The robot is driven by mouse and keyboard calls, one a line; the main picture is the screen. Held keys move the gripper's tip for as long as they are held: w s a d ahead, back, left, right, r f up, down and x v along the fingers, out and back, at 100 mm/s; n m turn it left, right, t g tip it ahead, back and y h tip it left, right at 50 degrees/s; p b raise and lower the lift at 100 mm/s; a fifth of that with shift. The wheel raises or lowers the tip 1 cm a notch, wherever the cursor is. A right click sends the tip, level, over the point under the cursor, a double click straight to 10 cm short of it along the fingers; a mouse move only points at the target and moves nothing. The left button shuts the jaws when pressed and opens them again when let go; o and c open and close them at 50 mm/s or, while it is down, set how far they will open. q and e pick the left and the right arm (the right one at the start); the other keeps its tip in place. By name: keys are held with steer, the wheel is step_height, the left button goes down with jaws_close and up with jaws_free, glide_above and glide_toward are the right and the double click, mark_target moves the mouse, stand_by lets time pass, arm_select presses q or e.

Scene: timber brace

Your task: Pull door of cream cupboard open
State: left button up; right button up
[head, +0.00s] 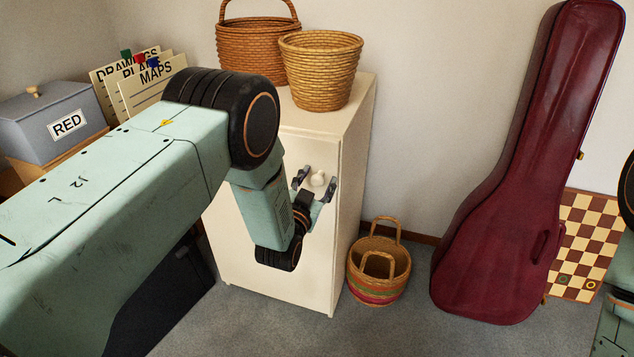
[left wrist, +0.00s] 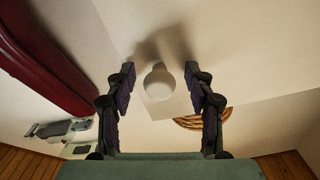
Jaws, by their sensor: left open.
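The cream cupboard (head: 275,277) stands against the back wall, and its door looks closed. A pale round knob (head: 318,178) sits on the upper part of the door. My left gripper (head: 317,182) is open in front of the door, with one finger on each side of the knob. In the left wrist view the knob (left wrist: 158,82) shows between the tips of the open left gripper (left wrist: 160,82), with a gap on each side. My left forearm hides much of the door's left part. My right gripper is not in view; only a bit of my right arm shows at the right edge.
Two wicker baskets (head: 321,70) stand on the cupboard. A striped basket (head: 378,270) is on the floor by its right side. A dark red instrument case (head: 510,190) leans against the wall beside a checkered board (head: 588,235). A grey box (head: 50,120) is at left.

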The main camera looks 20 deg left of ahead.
arm_select(q)
jaws_close()
stand_by(0.4)
